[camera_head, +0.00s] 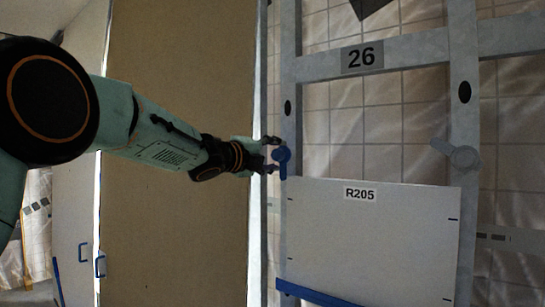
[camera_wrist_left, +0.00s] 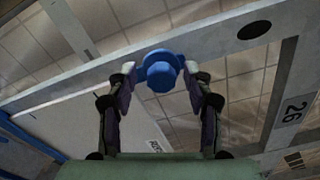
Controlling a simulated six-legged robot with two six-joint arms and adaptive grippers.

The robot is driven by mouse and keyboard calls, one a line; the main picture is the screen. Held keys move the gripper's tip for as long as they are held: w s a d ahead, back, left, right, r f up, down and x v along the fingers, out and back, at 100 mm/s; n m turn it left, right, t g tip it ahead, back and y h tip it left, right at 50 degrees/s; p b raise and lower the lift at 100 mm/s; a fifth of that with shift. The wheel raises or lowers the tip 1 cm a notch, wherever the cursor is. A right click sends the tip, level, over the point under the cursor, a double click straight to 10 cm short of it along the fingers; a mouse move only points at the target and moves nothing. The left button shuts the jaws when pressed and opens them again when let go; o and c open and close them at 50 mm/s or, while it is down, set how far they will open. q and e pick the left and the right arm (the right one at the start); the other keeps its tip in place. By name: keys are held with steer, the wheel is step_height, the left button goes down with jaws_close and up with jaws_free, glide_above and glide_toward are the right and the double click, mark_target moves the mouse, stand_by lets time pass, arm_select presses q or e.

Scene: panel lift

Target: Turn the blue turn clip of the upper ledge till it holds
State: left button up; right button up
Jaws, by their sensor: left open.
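The blue turn clip (camera_head: 281,155) sits on the left upright of the grey frame, just above the top left corner of the white panel (camera_head: 370,240) marked R205. In the left wrist view the clip (camera_wrist_left: 161,72) shows as a round blue knob between the fingertips. My left gripper (camera_head: 270,155) reaches in from the left at the clip. In the left wrist view my left gripper (camera_wrist_left: 160,84) is open, with one finger on each side of the knob. I cannot tell whether the fingers touch it. My right gripper is not in view.
A grey turn clip (camera_head: 457,154) is on the right upright. A blue ledge (camera_head: 315,293) runs under the panel. The crossbar bears a plate marked 26 (camera_head: 361,58). A large brown board (camera_head: 178,215) stands behind my left arm.

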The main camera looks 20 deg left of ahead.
arm_select(q)
steer(key=shift+s, duration=0.1)
steer(key=v, duration=1.2)
